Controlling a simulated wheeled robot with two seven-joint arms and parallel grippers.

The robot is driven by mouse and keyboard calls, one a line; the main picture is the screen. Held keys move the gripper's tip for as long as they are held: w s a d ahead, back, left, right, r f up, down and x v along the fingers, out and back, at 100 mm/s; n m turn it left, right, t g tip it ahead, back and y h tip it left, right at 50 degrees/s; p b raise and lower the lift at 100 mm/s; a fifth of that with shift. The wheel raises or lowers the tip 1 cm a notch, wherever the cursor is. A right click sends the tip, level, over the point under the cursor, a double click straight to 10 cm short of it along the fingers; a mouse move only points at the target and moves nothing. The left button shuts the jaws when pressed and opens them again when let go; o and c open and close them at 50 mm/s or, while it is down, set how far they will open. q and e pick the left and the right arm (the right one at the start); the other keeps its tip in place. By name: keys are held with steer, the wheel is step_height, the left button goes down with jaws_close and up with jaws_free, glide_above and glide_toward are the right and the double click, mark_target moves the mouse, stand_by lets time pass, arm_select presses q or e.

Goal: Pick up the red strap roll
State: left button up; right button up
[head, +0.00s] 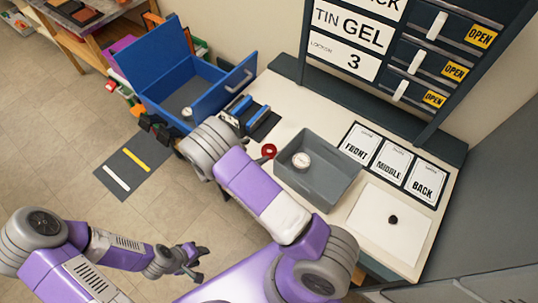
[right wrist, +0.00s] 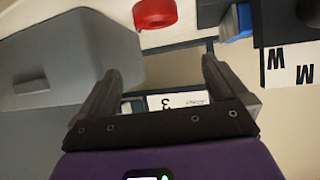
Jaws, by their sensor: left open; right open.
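The red strap roll (head: 268,151) lies on the pale tabletop in the head view, between the grey tray and my right arm. It also shows at the top edge of the right wrist view (right wrist: 155,13), partly cut off by the frame. My right gripper (right wrist: 160,85) is open and empty in the right wrist view, with the roll beyond its fingertips and apart from them. In the head view the right arm hides its fingers. My left gripper (head: 190,262) is open and empty, low over the floor at the left of the table.
A grey tray (head: 335,185) holding a round white tin (head: 301,161) stands right of the roll. A blue box (head: 185,85) stands open behind, with a blue item (head: 240,110) nearby. Labelled cards (head: 393,162) and a white sheet (head: 400,240) lie at right. A drawer cabinet (head: 420,50) stands behind.

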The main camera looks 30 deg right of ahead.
mark_target(269, 149)
step_height(269, 149, down, 3)
steer(key=shift+f+b, duration=0.15)
steer(key=shift+b, duration=1)
steer(key=shift+s+f+b, duration=0.1)
steer(key=shift+f+b, duration=0.15)
steer(key=shift+b, duration=0.1)
steer(key=shift+f, duration=0.15)
steer(key=shift+d+f, duration=0.2)
steer(key=shift+d, duration=0.15)
steer(key=x, duration=0.6)
steer(key=shift+w+d, duration=0.35)
steer(key=shift+r, duration=0.1)
steer(key=c, duration=1.2)
